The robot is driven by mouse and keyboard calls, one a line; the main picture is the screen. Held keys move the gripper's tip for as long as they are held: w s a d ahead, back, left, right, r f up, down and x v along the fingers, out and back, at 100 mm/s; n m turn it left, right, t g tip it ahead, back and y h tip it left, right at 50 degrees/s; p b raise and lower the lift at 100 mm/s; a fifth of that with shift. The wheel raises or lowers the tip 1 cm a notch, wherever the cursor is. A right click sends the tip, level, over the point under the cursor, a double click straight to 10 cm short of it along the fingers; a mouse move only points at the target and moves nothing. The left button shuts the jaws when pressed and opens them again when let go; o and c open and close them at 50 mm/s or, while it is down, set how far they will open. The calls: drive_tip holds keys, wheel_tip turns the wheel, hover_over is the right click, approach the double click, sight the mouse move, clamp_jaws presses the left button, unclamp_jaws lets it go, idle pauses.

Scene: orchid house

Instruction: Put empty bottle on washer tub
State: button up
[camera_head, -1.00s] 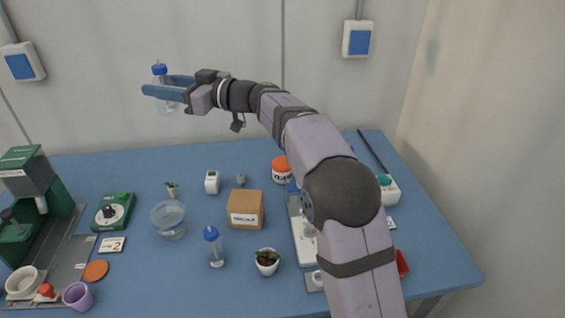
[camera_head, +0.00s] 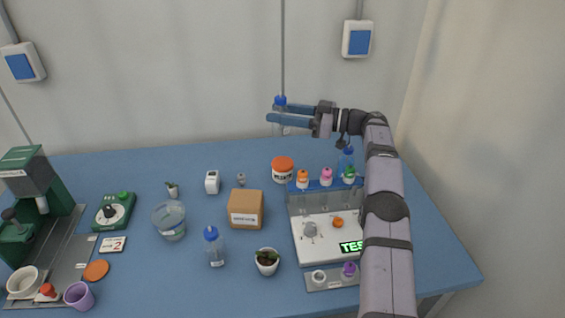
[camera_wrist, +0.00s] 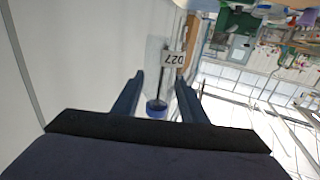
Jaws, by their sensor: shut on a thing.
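My gripper (camera_head: 279,112) is shut on a clear bottle (camera_head: 278,128) with a blue cap. It holds the bottle upright, high above the back of the table. In the wrist view the blue cap (camera_wrist: 156,108) is between the two fingers, and a tag reading "D27" shows beside the bottle's body. Whether the bottle is empty is hard to see. A clear round tub (camera_head: 170,233) stands at the left of the table, and a white station (camera_head: 318,255) with a clear back wall stands at the right. I cannot tell which is the washer tub.
Other blue-capped bottles stand at front centre (camera_head: 215,252) and behind the station (camera_head: 346,163). A cardboard box (camera_head: 246,210), an orange-lidded jar (camera_head: 283,170) and a potted plant (camera_head: 267,264) stand mid-table. My arm hides the station's right side. A green machine (camera_head: 38,185) is at left.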

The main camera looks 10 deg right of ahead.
drive_tip(key=shift+d+f, duration=0.15)
drive_tip(key=shift+d, duration=0.05)
hover_over(283, 162)
drive_tip(key=shift+a+f, duration=0.1)
drive_tip(key=shift+f, duration=4.85)
drive_tip(key=shift+f, duration=0.3)
drive_tip(key=o, duration=1.1)
drive_tip(key=shift+r, duration=0.1)
